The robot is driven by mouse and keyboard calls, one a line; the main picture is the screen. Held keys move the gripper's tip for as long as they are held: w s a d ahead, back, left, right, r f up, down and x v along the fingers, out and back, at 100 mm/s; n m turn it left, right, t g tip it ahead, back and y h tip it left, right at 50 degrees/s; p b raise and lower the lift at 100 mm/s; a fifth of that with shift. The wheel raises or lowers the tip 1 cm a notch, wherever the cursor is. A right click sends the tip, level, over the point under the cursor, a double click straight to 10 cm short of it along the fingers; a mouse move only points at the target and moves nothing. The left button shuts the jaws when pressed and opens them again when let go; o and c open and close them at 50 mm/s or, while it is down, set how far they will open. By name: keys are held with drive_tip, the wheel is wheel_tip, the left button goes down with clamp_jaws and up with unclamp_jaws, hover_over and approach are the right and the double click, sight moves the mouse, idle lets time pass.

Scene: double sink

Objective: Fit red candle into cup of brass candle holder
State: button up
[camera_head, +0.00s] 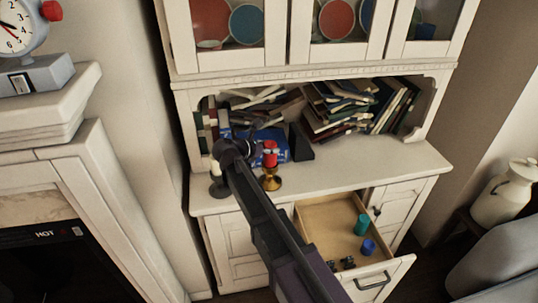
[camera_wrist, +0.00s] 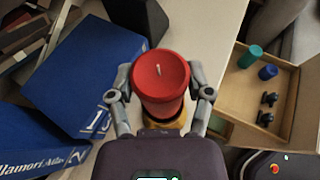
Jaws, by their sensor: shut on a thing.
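The red candle (camera_head: 270,158) is upright on the cabinet's counter side, directly over the brass candle holder (camera_head: 271,183). In the wrist view the candle (camera_wrist: 161,75) is seen from above, its wick showing, between the two fingers of my gripper (camera_wrist: 161,104). The gripper is shut on the candle. A strip of brass (camera_wrist: 178,123) shows just below it. The candle's lower end meets the top of the holder in the head view; I cannot tell whether it sits inside the cup. The holder stands upright on the counter.
A dark holder (camera_head: 219,188) with a pale candle stands left of my gripper. Blue books (camera_wrist: 88,75) and a black block (camera_head: 301,142) lie behind. An open drawer (camera_head: 325,222) below holds a green cylinder (camera_head: 361,225) and a blue one (camera_head: 368,247). The counter's right side is clear.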

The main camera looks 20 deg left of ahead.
drive_tip(key=shift+f+b, duration=0.75)
drive_tip(key=shift+f, duration=0.35)
drive_tip(key=shift+f, duration=0.1)
drive_tip(key=o, duration=1.2)
drive_tip(key=shift+o, duration=0.2)
drive_tip(key=shift+r, duration=0.2)
drive_tip(key=p+v, duration=0.4)
drive_tip(key=v, duration=0.8)
drive_tip(key=shift+p, duration=0.35)
drive_tip(key=shift+d, duration=0.1)
